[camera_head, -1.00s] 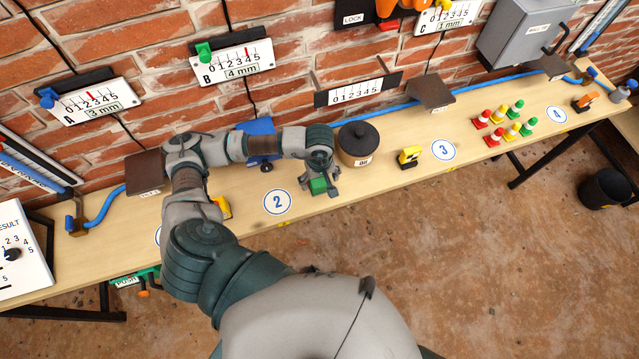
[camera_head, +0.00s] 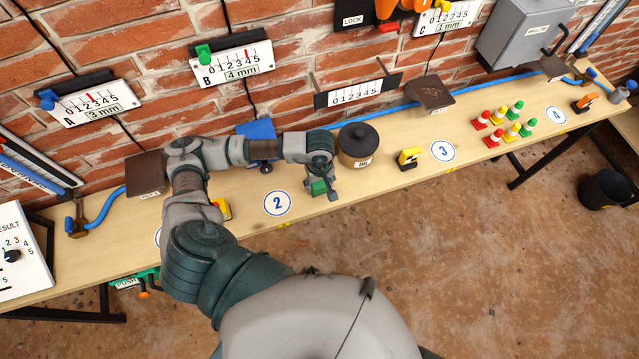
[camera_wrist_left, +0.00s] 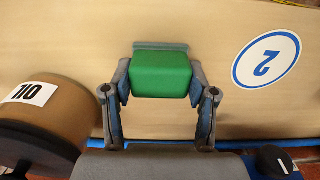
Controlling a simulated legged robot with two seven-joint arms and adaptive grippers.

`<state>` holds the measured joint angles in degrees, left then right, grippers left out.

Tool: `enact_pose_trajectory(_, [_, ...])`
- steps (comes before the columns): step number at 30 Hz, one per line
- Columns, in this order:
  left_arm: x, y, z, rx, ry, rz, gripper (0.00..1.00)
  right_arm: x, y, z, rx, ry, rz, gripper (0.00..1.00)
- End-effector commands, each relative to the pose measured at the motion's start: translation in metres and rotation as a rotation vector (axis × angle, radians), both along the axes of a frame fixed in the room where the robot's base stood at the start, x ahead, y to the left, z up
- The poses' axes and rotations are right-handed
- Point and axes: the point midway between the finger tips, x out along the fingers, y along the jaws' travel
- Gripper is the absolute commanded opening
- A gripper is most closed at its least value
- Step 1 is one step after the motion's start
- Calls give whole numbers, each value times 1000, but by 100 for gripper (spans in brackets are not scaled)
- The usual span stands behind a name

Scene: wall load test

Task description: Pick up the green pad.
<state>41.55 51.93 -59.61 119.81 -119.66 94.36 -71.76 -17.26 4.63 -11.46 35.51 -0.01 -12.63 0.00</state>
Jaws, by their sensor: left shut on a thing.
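The green pad (camera_head: 318,187) is at the front part of the bench (camera_head: 380,183), right of the number 2 disc (camera_head: 277,202). My left gripper (camera_head: 322,190) is over it from above. In the left wrist view the pad (camera_wrist_left: 161,75) sits between the two fingers of my left gripper (camera_wrist_left: 160,90), which are shut on its sides. A thin grey-green strip shows along the pad's far edge. I cannot tell whether the pad touches the bench. My right gripper is not in view.
A brown pot with a dark lid (camera_head: 357,142) stands close behind my left gripper, to the right. A yellow and black block (camera_head: 409,157) is farther right, and several coloured cones (camera_head: 500,122) beyond it. The brick wall with gauges runs behind.

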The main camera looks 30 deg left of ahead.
Motion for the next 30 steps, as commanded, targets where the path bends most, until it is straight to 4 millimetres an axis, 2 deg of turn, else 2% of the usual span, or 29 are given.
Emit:
enact_pose_trajectory(5, [1, 0, 12, 0, -4, 0, 15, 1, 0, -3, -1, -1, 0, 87])
enact_pose_trajectory(10, [1, 0, 35, -1, -6, 0, 15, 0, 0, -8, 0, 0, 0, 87])
enact_pose_trajectory(23, [-103, -39, 41, -5, -1, -7, 15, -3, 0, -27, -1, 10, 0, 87])
enact_pose_trajectory(24, [-107, -40, 49, -1, 2, -1, 15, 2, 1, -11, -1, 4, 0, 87])
enact_pose_trajectory(25, [-109, -41, 51, 1, 2, 0, 15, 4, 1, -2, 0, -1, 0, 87])
enact_pose_trajectory(30, [-127, -47, 54, -2, 3, 0, 15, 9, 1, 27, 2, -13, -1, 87])
